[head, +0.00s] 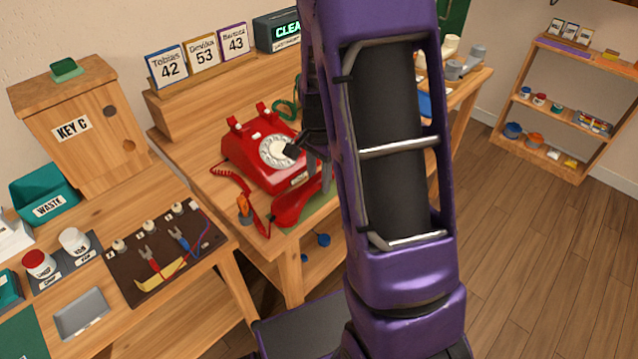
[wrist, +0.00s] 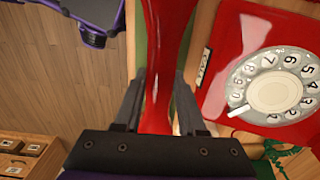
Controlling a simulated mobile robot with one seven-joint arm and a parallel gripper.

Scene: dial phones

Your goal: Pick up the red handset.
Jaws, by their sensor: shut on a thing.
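The red handset (head: 297,203) lies in front of the red dial phone (head: 262,150), at the front edge of the wooden table. In the wrist view the handset (wrist: 168,60) runs up between the two fingers of my gripper (wrist: 160,105), which is shut on its middle part. The phone's white dial (wrist: 275,90) faces up to the right of the handset. In the head view my purple arm hides part of the table, and the gripper is mostly hidden behind it. I cannot tell whether the handset is clear of the table.
A red coiled cord (head: 232,185) runs from the phone along its left side. Number cards (head: 202,54) and a lit display box (head: 280,30) stand behind. A board with wires (head: 160,255) lies on the left bench. Shelves (head: 570,100) stand at the right, with open floor before them.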

